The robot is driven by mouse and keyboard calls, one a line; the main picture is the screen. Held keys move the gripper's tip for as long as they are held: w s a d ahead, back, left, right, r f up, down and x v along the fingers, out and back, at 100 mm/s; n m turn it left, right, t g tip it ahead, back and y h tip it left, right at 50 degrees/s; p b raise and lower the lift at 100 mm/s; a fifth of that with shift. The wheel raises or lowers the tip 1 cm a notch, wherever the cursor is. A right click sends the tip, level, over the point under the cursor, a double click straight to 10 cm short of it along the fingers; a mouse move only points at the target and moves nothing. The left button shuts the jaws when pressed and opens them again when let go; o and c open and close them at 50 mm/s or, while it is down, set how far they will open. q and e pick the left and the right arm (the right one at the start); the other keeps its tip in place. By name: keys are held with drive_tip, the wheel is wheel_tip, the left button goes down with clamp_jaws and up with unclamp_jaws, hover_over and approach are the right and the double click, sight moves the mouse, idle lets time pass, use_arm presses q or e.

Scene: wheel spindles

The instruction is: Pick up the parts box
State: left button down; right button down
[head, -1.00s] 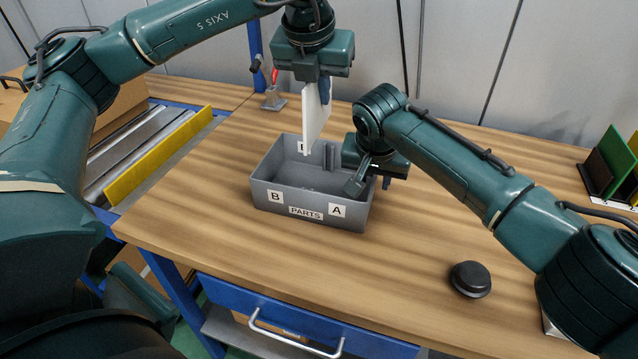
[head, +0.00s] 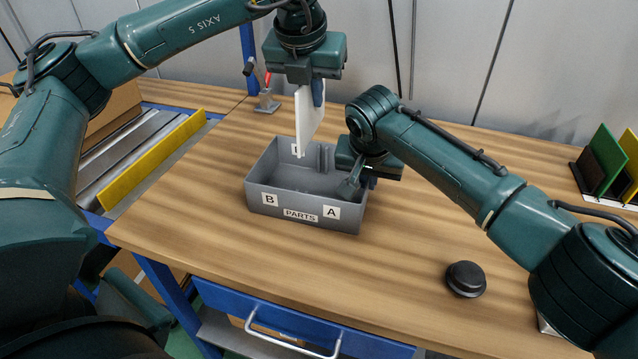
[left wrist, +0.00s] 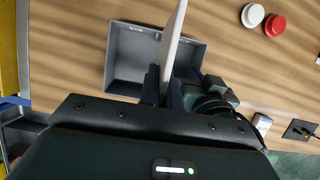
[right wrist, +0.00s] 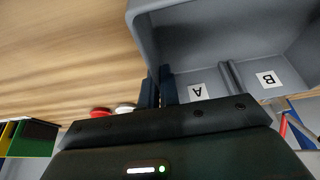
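The grey open parts box (head: 300,214) sits upright on the wooden workbench, with labels B, A and PARTS on its front. My right gripper (head: 357,182) is at the box's right wall, one finger inside and one outside. In the right wrist view its fingers (right wrist: 158,88) close narrowly around the wall of the box (right wrist: 190,45); the contact itself is partly hidden. My left gripper (head: 309,92) is shut on a white panel (head: 306,122) that hangs over the back of the box. The panel also shows between the fingers in the left wrist view (left wrist: 171,40).
A black round knob (head: 465,279) lies at the front right. A rack with coloured plates (head: 605,165) stands at the right edge. A small stand with a red lever (head: 267,100) is behind the box. White (left wrist: 252,15) and red (left wrist: 275,25) discs lie on the bench.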

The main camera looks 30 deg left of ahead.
use_arm(q)
drive_tip(key=shift+r, duration=0.1)
use_arm(e)
drive_tip(key=shift+r, duration=0.1)
use_arm(q)
drive_tip(key=shift+r+p, duration=0.25)
drive_tip(key=shift+p, duration=0.1)
use_arm(e)
drive_tip(key=shift+r, duration=0.45)
wheel_tip(320, 180, up, 3)
drive_tip(key=shift+f, duration=0.1)
use_arm(q)
drive_tip(key=shift+f, duration=0.25)
use_arm(e)
drive_tip(key=s+d, duration=0.2)
drive_tip(key=s, duration=0.6)
drive_tip(key=s+d, duration=0.3)
drive_tip(key=s, duration=0.6)
drive_tip(key=shift+s, duration=0.15)
